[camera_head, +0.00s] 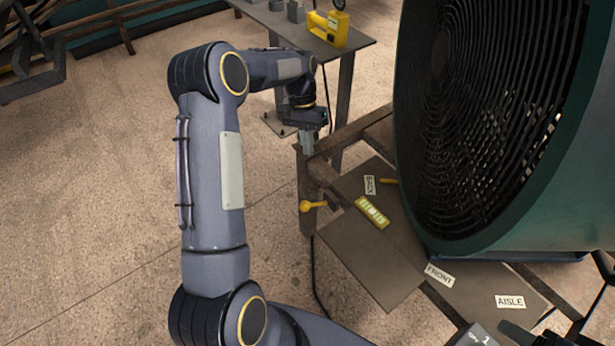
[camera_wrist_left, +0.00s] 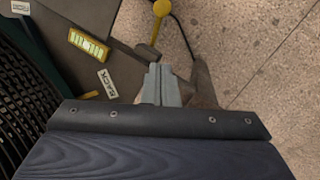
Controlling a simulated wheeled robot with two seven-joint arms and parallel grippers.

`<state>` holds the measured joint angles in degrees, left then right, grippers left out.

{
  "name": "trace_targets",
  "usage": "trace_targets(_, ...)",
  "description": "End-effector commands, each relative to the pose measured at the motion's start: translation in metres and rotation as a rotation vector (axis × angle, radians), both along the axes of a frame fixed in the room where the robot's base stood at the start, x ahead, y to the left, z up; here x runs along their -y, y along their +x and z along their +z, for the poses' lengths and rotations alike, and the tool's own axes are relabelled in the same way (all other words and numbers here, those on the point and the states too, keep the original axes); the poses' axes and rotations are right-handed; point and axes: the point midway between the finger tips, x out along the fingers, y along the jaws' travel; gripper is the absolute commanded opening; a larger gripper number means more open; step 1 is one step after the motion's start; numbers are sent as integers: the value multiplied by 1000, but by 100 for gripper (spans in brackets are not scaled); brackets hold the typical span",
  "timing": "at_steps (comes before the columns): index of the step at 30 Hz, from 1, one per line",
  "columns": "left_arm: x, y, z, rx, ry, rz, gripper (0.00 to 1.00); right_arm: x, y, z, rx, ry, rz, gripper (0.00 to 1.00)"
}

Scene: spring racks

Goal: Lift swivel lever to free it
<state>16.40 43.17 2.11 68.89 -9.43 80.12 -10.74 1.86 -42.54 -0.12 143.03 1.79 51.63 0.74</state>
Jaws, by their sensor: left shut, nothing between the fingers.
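The swivel lever is a yellow arm with a round ball knob (camera_head: 306,206), sticking out to the side of a post at the rack's left edge. In the left wrist view, its knob (camera_wrist_left: 161,8) is at the top, and its arm runs down towards my fingertips. My left gripper (camera_head: 308,148) points down over the post top, behind and above the lever in the head view. Its grey fingers (camera_wrist_left: 158,78) are shut with nothing between them. They look close to the lever's arm in the wrist view, but I cannot tell whether they touch it. My right gripper is not clearly visible.
A large green fan with a black grille (camera_head: 490,110) stands on the rack at right. A side table (camera_head: 350,42) behind holds a yellow device (camera_head: 328,28).

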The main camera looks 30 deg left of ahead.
Motion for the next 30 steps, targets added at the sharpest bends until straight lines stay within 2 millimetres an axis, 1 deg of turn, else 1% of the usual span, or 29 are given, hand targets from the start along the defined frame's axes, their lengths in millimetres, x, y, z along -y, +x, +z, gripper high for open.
trace_targets(5,7,-7,-26,-5,-2,0,0,0,0,-4,0,0,0,56)
trace_targets(15,25,-25,-93,-6,-3,2,0,0,0,-9,0,0,0,56)
trace_targets(18,28,-38,-100,-5,-3,4,0,0,0,-8,0,0,0,56)
trace_targets(22,30,-51,-107,-3,-2,4,0,0,0,-8,0,0,0,56)
trace_targets(27,31,-58,-112,-2,-2,4,0,0,0,-8,0,0,0,56)
trace_targets(30,31,-58,-112,-2,-2,4,0,0,0,-8,0,0,0,56)
